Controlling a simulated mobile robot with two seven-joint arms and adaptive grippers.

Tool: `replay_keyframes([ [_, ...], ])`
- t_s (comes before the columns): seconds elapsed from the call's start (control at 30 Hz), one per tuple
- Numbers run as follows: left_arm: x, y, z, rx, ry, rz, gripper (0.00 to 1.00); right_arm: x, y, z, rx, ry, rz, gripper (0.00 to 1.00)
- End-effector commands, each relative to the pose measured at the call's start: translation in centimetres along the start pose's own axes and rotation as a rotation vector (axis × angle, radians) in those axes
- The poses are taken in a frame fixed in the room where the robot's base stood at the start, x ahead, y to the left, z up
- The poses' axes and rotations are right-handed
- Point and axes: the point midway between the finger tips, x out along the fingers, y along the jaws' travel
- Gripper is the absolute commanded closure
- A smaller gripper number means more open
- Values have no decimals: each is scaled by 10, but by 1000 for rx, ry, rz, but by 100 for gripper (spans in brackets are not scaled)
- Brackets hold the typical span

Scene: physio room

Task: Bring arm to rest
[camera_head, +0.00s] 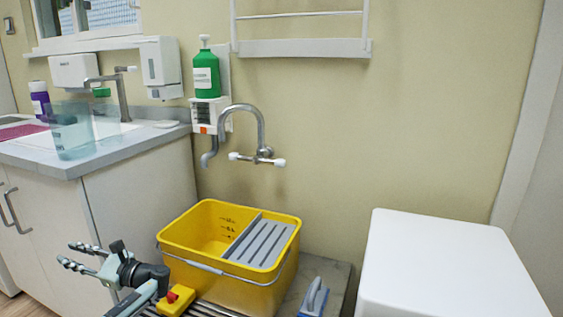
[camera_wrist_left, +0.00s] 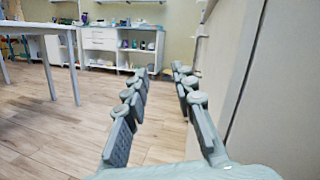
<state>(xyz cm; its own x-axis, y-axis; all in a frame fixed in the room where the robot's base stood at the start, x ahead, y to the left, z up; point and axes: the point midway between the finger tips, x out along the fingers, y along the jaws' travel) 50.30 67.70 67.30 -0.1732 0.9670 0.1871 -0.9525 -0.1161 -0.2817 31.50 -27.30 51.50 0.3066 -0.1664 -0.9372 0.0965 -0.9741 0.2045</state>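My left gripper (camera_head: 68,255) is at the lower left of the head view, in front of the cabinet and to the left of the yellow bucket. Its two fingers are spread and point left, with nothing between them. In the left wrist view the gripper (camera_wrist_left: 160,72) also shows its fingers apart, with open floor and distant furniture beyond. It touches nothing that I can see. My right gripper is in neither view.
A yellow bucket (camera_head: 190,275) with a grey wringer stands right of the gripper. A yellow block with a red knob (camera_head: 175,299) is before it. A white box-like surface (camera_head: 445,265) is at right. A counter (camera_head: 130,140) stands behind. A table (camera_wrist_left: 40,29) is across the floor.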

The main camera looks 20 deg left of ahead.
Motion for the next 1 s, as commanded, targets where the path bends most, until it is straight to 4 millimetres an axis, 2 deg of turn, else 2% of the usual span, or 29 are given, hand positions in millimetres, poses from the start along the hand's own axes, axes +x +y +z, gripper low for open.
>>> replay_keyframes([
  [0.03, -15, 11, -17, -36, 62, -14, 74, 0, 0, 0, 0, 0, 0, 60],
  [0.2, -45, 42, -49, -207, 260, -12, 74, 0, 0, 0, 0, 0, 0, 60],
  [0.37, -88, 81, -74, -397, 497, 29, 74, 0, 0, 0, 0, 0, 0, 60],
  [0.47, -126, 113, -83, -539, 688, 93, 74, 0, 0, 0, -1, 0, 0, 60],
  [0.6, -179, 153, -76, -711, 929, 220, 74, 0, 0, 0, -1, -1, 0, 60],
  [0.7, -210, 174, -63, -794, 1056, 309, 74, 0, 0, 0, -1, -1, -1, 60],
  [1.0, -283, 225, -8, -937, 1330, 567, 74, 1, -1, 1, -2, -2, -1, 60],
])
